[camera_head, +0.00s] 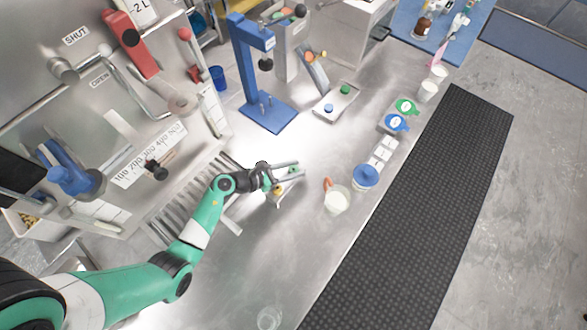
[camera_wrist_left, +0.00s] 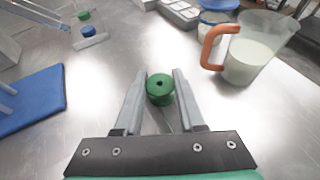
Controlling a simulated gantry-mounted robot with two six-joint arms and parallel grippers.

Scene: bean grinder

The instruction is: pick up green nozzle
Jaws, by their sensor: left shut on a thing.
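The green nozzle (camera_wrist_left: 160,88) is a short round piece with a dark hole in its top. It sits between the fingertips of my left gripper (camera_wrist_left: 159,90) in the left wrist view. The gripper is shut on it. In the head view my left gripper (camera_head: 285,173) is over the steel counter, and the nozzle (camera_head: 293,169) shows only as a small green spot between the fingers. Another green piece (camera_head: 345,89) and a blue piece (camera_head: 328,108) stand on a small tray (camera_head: 337,100) farther back. My right gripper is not in view.
A milk jug with an orange handle (camera_head: 337,200) and a blue-lidded tub (camera_head: 365,177) stand to the right. A blue stand (camera_head: 266,115) is behind. A slotted drain grate (camera_head: 190,200) lies left. The counter in front is mostly clear.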

